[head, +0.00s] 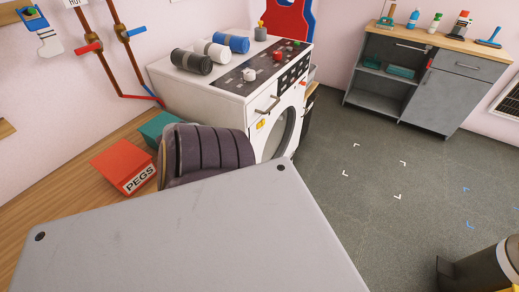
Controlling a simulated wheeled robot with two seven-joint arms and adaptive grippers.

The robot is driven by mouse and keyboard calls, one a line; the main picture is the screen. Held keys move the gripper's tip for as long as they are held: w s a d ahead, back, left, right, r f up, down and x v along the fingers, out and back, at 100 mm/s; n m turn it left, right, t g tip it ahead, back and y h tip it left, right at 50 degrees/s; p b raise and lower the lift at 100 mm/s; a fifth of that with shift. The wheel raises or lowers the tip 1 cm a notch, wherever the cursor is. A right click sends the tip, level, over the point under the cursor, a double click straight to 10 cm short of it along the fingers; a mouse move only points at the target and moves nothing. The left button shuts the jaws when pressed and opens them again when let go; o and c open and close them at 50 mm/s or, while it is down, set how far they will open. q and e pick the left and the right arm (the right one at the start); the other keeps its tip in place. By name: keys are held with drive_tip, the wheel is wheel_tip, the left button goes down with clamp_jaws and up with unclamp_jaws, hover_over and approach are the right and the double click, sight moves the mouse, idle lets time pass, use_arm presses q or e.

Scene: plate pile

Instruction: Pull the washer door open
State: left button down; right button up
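The white washer (214,99) stands against the wall left of centre, its front turned to the right. Its round door (285,132) shows at a steep angle on the front, with a grey rim and dark glass. The door looks flush with the front, but the angle makes this hard to judge. A silver handle (267,105) sits high on the front, above a small yellow mark. The door's lower part is partly hidden by a ribbed dark piece and a large grey panel in front. Neither of my grippers is in view.
Rolled towels (191,62) lie on the washer top. A red pegs box (124,167) and a teal box (158,126) are on the wooden counter (66,173). A grey cabinet (429,84) stands at back right. The floor between is clear.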

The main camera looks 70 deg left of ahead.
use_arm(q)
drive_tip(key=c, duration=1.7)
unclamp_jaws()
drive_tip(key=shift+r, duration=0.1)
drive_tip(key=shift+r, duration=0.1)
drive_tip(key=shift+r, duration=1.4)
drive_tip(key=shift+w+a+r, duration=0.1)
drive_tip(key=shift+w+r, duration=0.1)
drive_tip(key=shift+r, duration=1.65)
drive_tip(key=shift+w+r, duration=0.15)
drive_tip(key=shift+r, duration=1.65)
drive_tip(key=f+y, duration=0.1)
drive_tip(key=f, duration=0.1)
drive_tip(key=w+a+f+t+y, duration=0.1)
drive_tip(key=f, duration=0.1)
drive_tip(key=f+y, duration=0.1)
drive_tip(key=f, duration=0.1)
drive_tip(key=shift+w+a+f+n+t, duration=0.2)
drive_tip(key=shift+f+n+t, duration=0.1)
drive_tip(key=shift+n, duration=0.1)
